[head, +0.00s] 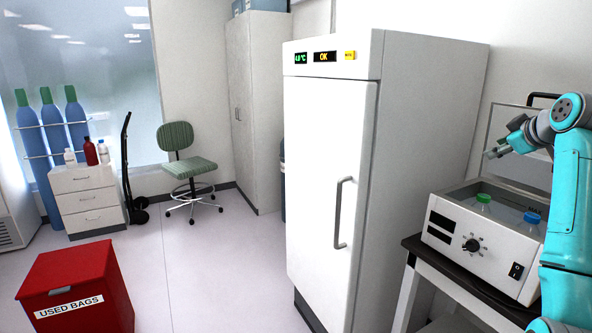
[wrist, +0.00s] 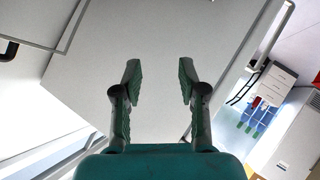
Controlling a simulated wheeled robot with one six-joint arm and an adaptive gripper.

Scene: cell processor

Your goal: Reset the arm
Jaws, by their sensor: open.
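My arm stands at the right edge of the head view, folded with its teal links upright. My gripper (head: 491,154) points left at the end of it, above the water bath and to the right of the fridge. In the wrist view my gripper (wrist: 159,75) is open, with its two green-padded fingers apart and nothing between them. The white fridge (head: 330,160) is closed, with a vertical handle and a display reading OK. Its pale side surface seems to lie beyond the fingers in the wrist view.
The water bath (head: 465,246), holding a green-capped and a blue-capped bottle, sits on a dark-topped table (head: 425,247) below my gripper. A red USED BAGS bin (head: 85,280), a green chair (head: 190,166), a drawer unit (head: 88,203) and blue cylinders (head: 52,130) stand left. The middle floor is clear.

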